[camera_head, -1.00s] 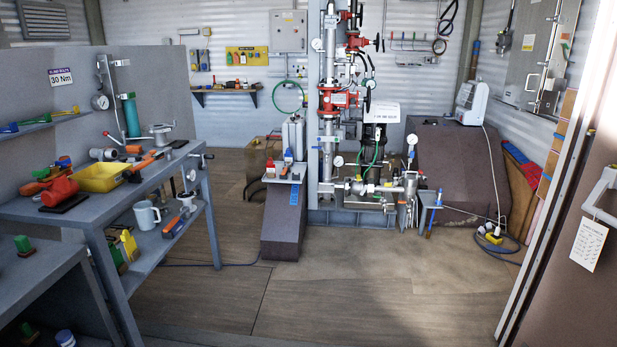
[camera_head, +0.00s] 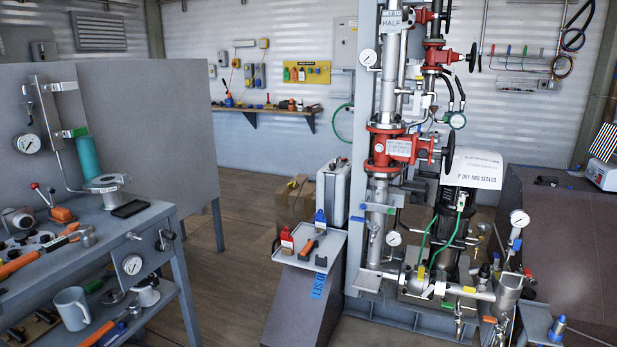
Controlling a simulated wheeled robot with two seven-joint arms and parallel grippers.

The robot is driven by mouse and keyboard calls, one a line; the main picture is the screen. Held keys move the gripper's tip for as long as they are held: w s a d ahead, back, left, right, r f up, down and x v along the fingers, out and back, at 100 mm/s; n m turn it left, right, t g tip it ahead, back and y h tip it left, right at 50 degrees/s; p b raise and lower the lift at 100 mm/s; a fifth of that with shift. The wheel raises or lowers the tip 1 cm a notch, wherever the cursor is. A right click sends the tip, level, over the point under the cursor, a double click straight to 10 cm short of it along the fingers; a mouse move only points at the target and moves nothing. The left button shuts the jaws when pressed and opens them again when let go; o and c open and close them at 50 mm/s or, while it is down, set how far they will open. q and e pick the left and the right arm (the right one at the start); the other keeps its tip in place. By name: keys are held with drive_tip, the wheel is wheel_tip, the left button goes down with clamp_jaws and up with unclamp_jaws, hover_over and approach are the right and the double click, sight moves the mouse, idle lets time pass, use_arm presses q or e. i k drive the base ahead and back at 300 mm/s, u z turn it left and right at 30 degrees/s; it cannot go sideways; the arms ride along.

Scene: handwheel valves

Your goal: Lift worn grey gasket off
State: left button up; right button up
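I cannot pick out a worn grey gasket for certain. A grey flanged fitting (camera_head: 107,184) stands at the far corner of the workbench (camera_head: 172,207) on the left, and a flat grey face shows on top of it; whether that is a gasket is too small to tell. Several dark and grey round flat pieces (camera_head: 36,241) lie on the bench near the left edge. The pipe stand with red flanged valves (camera_head: 381,148) is right of centre. Neither of my grippers is in view.
A small side shelf (camera_head: 311,250) by the stand holds a red and a blue item and an orange-handled tool. A dark sloped block (camera_head: 560,235) is at right. The lower bench shelf holds a grey mug (camera_head: 72,308). Floor between bench and stand (camera_head: 222,290) is clear.

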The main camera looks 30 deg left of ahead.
sight(125, 177)
drive_tip(key=u, duration=0.5)
drive_tip(key=i, duration=1.6)
drive_tip(key=u, duration=1.2)
